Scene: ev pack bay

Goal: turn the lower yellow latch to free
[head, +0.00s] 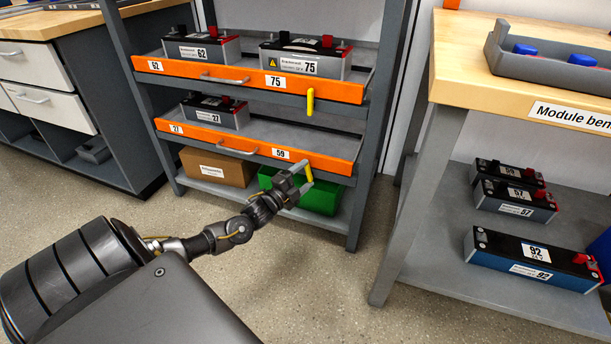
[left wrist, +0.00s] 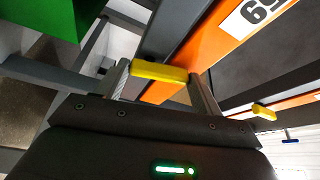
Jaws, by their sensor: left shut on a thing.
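The lower yellow latch (head: 308,174) is on the front of the lower orange drawer (head: 245,148), near its right end. My left gripper (head: 303,180) is at this latch, with its fingers around it. In the left wrist view the latch (left wrist: 160,72) lies between the two fingertips, and the gripper (left wrist: 163,80) is shut on it. In the head view the latch looks tilted slightly from upright. The upper yellow latch (head: 310,101) hangs upright on the upper orange drawer (head: 250,80); a second yellow latch (left wrist: 263,111) shows in the left wrist view. My right gripper is not in view.
Battery modules stand in both drawers. A brown box (head: 217,167) and a green bin (head: 322,197) sit on the bottom shelf, the bin just behind my left gripper. A wooden bench (head: 470,85) stands at right. The floor in front of the rack is clear.

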